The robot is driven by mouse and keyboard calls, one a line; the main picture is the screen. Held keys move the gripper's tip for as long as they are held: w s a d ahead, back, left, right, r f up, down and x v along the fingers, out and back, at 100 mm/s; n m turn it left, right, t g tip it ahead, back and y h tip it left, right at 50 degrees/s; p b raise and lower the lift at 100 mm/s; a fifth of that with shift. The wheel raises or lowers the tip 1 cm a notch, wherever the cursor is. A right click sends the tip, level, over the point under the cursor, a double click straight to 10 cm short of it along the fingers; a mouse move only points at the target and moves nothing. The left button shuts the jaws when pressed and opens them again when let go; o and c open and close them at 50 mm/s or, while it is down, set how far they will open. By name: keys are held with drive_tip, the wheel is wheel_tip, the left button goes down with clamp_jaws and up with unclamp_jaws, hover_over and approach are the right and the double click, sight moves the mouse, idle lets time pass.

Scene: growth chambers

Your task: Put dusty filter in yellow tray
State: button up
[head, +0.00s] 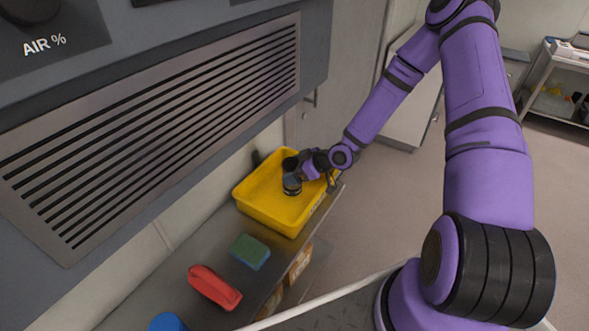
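The yellow tray (252,216) stands on the far part of a grey shelf below the vent panel. My gripper (291,185) is over the tray's inside, at its far right part. A dark round shape with a grey band shows at the end of my arm; I cannot tell whether it is part of my gripper or a held thing. The fingertips cannot be made out, so open or shut does not show. I cannot make out a dusty filter for certain.
A green and blue sponge-like block (250,252), a red object (214,287) and a blue round object (168,323) stand in a row on the grey shelf (190,262), nearer than the tray. Boxes (299,264) sit below it. A slatted vent (160,135) is above. Floor is clear to the right.

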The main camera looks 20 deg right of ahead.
drive_tip(key=shift+r, duration=0.15)
drive_tip(key=s+d+r+m+g+h, duration=0.1)
drive_tip(key=s+d+r+h, duration=0.4)
drive_tip(key=r, duration=0.4)
drive_tip(key=s+d+r+m+g+h, duration=0.1)
drive_tip(key=s+d+r+h, duration=0.1)
drive_tip(key=d+r, duration=0.55)
drive_tip(key=s+r+m+h, duration=0.1)
drive_tip(key=s+r+h, duration=0.15)
drive_tip(key=r, duration=0.45)
drive_tip(key=s+r+m+h, duration=0.1)
drive_tip(key=s+r+m, duration=0.15)
drive_tip(key=r, duration=0.35)
drive_tip(key=s+a+r+m+y, duration=0.1)
drive_tip(key=s+a+r, duration=0.3)
drive_tip(key=s, duration=0.6)
drive_tip(key=s+a+r+m+y, duration=0.1)
drive_tip(key=s+a+r+m, duration=0.2)
drive_tip(key=s+r, duration=0.6)
drive_tip(key=shift+s+a+r, duration=0.25)
drive_tip(key=shift+s+a, duration=0.45)
drive_tip(key=shift+s, duration=0.05)
